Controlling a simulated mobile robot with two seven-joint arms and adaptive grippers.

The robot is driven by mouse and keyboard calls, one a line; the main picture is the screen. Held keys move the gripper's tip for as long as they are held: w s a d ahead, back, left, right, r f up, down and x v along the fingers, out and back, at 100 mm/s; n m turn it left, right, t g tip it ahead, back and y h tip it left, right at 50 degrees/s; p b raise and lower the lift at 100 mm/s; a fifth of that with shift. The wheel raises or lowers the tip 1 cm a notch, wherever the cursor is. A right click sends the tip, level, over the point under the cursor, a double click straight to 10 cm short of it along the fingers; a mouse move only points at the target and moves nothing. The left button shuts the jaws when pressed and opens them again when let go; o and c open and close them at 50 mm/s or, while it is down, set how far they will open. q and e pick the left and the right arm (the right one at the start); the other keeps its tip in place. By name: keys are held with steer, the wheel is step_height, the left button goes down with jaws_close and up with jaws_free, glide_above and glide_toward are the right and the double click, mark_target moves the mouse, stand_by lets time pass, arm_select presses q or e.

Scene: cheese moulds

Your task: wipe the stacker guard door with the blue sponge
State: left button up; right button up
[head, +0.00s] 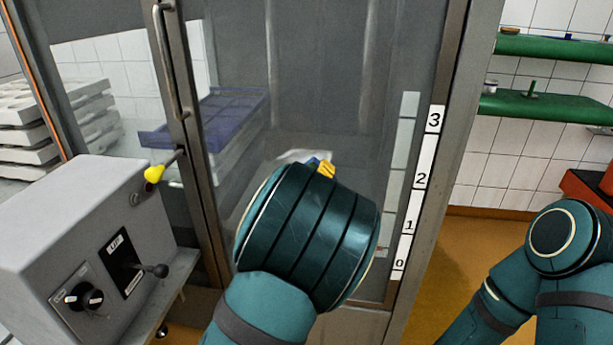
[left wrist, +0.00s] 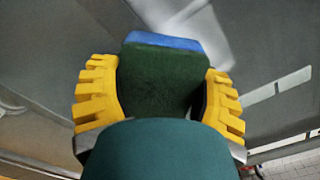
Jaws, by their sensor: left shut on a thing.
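The stacker guard door (head: 320,70) is a clear panel in a grey metal frame, with an upright bar handle (head: 172,70) on its left. My left gripper (left wrist: 163,90) is shut on the sponge (left wrist: 160,75), its yellow fingers on either side. The sponge is dark green on the side toward the camera and blue along its far edge. In the head view my wrist hides most of the gripper; a bit of blue sponge (head: 312,162) shows by a yellow finger. The sponge is at the door panel; I cannot tell if it touches. My right gripper is out of view.
A grey control box (head: 75,220) with a black knob, lever and yellow-tipped stick stands at left. Blue (head: 225,110) and white moulds (head: 50,125) are stacked behind. A number strip (head: 425,175) runs down the door's right side. Green shelves (head: 555,105) hang at right.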

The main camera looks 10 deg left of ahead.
mark_target(262, 157)
arm_select(q)
steer(key=shift+d+r, duration=0.1)
steer(key=shift+d, duration=2)
steer(key=shift+s+a+r+p, duration=0.1)
steer(key=shift+r+p, duration=0.55)
steer(key=shift+r, duration=0.1)
steer(key=shift+s+a+r+p, duration=0.1)
steer(key=shift+r+p, duration=0.5)
steer(key=shift+r, duration=0.15)
steer(key=shift+w+a+f, duration=0.15)
steer(key=shift+a, duration=0.95)
steer(key=shift+w+a+b, duration=0.1)
steer(key=shift+a+b, duration=0.4)
steer(key=shift+a, duration=2)
steer(key=shift+w+a+b, duration=0.2)
steer(key=shift+a+b, duration=0.75)
steer(key=shift+a, duration=4.25)
